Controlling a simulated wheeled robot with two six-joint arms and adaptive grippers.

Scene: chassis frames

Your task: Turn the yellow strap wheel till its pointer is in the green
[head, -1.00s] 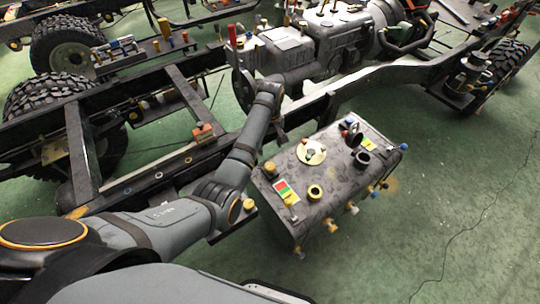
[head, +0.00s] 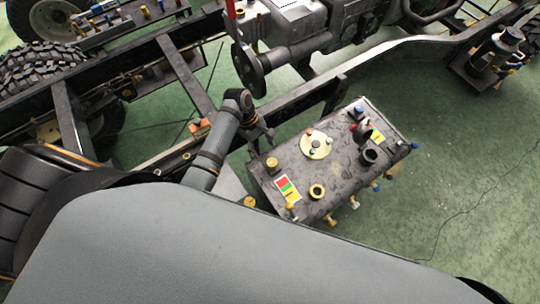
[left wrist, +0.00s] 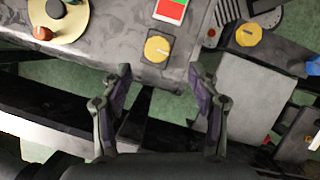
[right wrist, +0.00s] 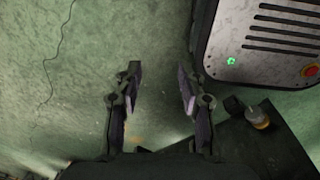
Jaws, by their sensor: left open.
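A yellow round wheel (head: 272,163) sits on the left corner of a dark grey box (head: 335,185). It also shows in the left wrist view (left wrist: 157,48), just ahead of the gap between my fingers, not between them. A dark mark on it may be its pointer; its direction is unclear. A card with red, green and yellow fields (head: 287,188) lies beside it, partly seen in the left wrist view (left wrist: 172,10). My left gripper (head: 262,138) is open and empty at the box's left end. My right gripper (right wrist: 158,68) is open and empty above the green floor.
The box top also carries a cream disc (head: 316,145), a yellow-rimmed ring (head: 317,191) and a black cup (head: 369,155). Another yellow knob (left wrist: 249,34) is on a grey plate beside the box. A chassis rail (head: 300,112) runs behind.

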